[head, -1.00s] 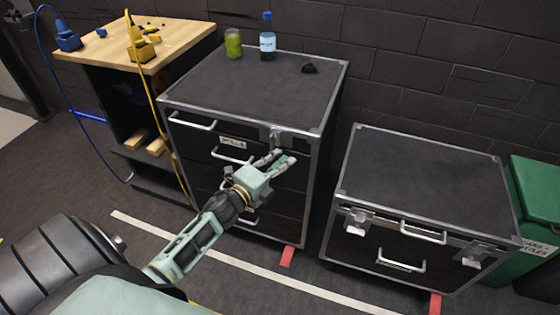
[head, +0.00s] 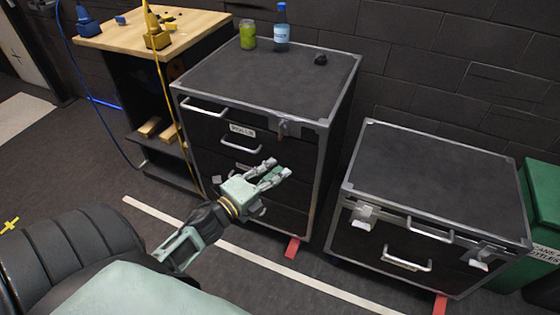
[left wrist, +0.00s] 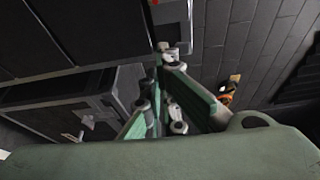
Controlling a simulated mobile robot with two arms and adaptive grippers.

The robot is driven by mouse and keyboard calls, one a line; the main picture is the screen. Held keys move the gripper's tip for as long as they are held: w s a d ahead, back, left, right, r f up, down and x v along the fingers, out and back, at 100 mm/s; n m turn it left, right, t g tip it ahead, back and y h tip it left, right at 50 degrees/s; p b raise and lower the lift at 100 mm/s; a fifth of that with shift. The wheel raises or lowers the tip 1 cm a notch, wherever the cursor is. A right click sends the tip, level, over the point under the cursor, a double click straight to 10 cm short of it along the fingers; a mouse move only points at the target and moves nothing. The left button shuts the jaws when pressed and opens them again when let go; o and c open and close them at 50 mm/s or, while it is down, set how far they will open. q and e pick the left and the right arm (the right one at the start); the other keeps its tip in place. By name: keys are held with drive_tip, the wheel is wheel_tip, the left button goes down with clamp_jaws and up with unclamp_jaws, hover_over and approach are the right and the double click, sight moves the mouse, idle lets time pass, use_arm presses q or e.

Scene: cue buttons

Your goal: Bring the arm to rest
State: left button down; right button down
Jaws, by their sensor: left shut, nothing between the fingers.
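My left arm comes in from the lower left of the head view. Its pale green gripper (head: 273,170) is in front of the drawers of the taller black case (head: 270,80), above the floor. Its fingers point up and to the right, and it is shut with nothing between the fingers. In the left wrist view the gripper's fingers (left wrist: 168,75) point up, with dark case sides behind them. Whether it touches the case cannot be told for certain, but it looks apart. My right gripper is not in view.
A green jar (head: 247,35), a blue-capped bottle (head: 281,30) and a dark lump (head: 320,59) stand on the taller case. A lower black case (head: 440,180) and a green bin (head: 545,210) are at right. A wooden workbench (head: 185,30) is at upper left. Floor in front is clear.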

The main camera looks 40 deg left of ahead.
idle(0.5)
use_arm(q)
drive_tip(key=s+d+f+n+g+y, duration=0.1)
drive_tip(key=s+f+n+g, duration=0.25)
drive_tip(key=f, duration=0.75)
drive_tip(key=s+f+n+g+y, duration=0.1)
drive_tip(key=s+f+n+g, duration=0.3)
drive_tip(key=f, duration=0.6)
drive_tip(key=s+d+f+n+y, duration=0.1)
drive_tip(key=s+f+n, duration=0.3)
drive_tip(key=f, duration=0.7)
drive_tip(key=s+d+f+n+g, duration=0.2)
drive_tip(key=s+f, duration=0.4)
drive_tip(key=s, duration=0.4)
drive_tip(key=s+d+f+n+g, duration=0.1)
drive_tip(key=s+d+f+g, duration=0.3)
drive_tip(key=s, duration=0.6)
drive_tip(key=s+d+f+n+g+h, duration=0.1)
drive_tip(key=s+d+f+n+g, duration=0.1)
drive_tip(key=s+f, duration=0.5)
drive_tip(key=s+d+g, duration=0.1)
drive_tip(key=s+d, duration=0.1)
drive_tip(key=s, duration=0.1)
drive_tip(key=shift+d+f+n, duration=0.35)
drive_tip(key=shift+f, duration=0.05)
drive_tip(key=shift+s, duration=0.1)
